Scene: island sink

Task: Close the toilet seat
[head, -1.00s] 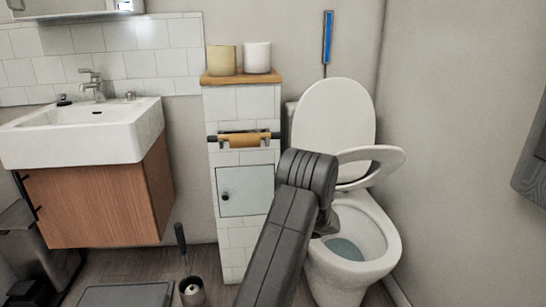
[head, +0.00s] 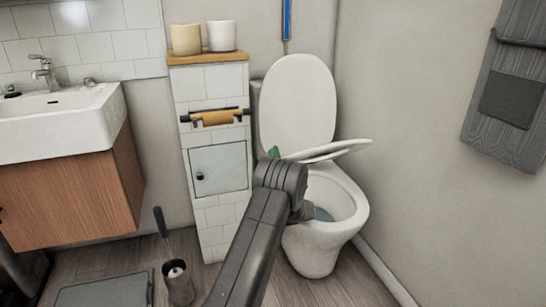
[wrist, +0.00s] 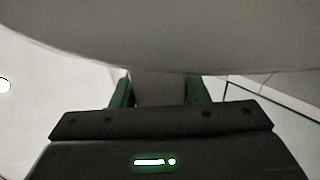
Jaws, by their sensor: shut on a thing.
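The white toilet (head: 325,245) stands right of centre in the head view. Its lid (head: 300,105) is upright against the wall. The white seat ring (head: 352,147) sticks out above the open bowl (head: 350,205), raised and seen nearly edge-on. My gripper (head: 276,154) is at the left side of the seat, largely hidden behind my arm, with a green finger part showing. In the wrist view, the seat's broad pale surface (wrist: 160,35) fills the top, and my gripper's green fingers (wrist: 160,90) reach its edge. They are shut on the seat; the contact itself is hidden.
A tiled pillar (head: 215,90) with a paper holder (head: 216,118) stands close left of the toilet. The sink cabinet (head: 70,200) is further left. A toilet brush (head: 176,278) stands on the floor. A wall (head: 410,150) bounds the right.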

